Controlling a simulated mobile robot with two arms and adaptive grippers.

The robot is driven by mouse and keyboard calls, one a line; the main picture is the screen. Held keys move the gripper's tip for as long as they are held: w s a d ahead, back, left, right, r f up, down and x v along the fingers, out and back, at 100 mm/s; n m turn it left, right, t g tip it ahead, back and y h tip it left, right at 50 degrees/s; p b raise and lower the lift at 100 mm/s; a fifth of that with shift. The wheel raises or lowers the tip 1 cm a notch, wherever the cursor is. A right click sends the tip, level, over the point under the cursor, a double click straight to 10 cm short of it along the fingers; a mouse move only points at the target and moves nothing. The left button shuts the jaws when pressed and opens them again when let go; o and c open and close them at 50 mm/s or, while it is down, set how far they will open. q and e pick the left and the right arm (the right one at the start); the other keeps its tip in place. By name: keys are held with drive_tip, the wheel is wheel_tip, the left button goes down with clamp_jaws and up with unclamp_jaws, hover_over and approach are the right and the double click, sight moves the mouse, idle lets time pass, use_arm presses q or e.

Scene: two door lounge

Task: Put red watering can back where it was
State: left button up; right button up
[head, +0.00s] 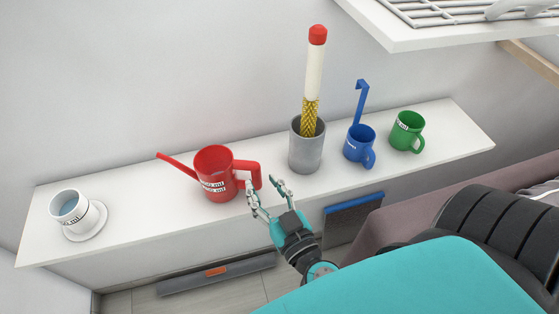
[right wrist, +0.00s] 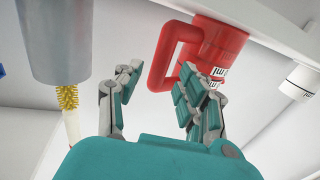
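The red watering can (head: 215,175) stands upright on the white wall shelf (head: 135,213), with its spout to the left and its handle to the right. My right gripper (head: 262,184) is open at the handle's right side, close to it. In the right wrist view the can (right wrist: 203,45) shows at the top, its handle beside the fingers of my open gripper (right wrist: 158,88). One finger set overlaps the can in that view; I cannot tell whether it touches. My left gripper is not in view.
A white cup on a saucer (head: 88,223) stands at the shelf's left end. Right of the can stand a grey pot (head: 306,153) holding a tall red-capped brush, a blue mug (head: 358,145) and a green mug (head: 406,132). A white upper shelf (head: 400,40) juts out at upper right.

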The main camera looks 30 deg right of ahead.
drive_tip(key=s+b, duration=0.1)
drive_tip(key=s, duration=0.7)
drive_tip(key=shift+s+a+b, duration=0.25)
drive_tip(key=shift+a+b, duration=0.05)
drive_tip(key=shift+b, duration=0.05)
wheel_tip(320, 180, down, 36)
drive_tip(key=a+n+g+y, duration=0.2)
drive_tip(key=n+g+y, duration=0.3)
drive_tip(key=n+g, duration=0.1)
drive_tip(key=s+d+f+m+g+h, duration=0.1)
drive_tip(key=s+d+f+g, duration=0.3)
drive_tip(key=s+f, duration=0.6)
drive_tip(key=s+d+f+m+g+h, duration=0.1)
drive_tip(key=s+d+f+g+h, duration=0.1)
drive_tip(key=s+d+f+g, duration=0.2)
drive_tip(key=s+f+g, duration=0.3)
drive_tip(key=s+f, duration=0.4)
drive_tip(key=shift+s+d+f+m+h, duration=0.2)
drive_tip(key=shift+f+m+h, duration=0.1)
drive_tip(key=shift+m+h, duration=0.1)
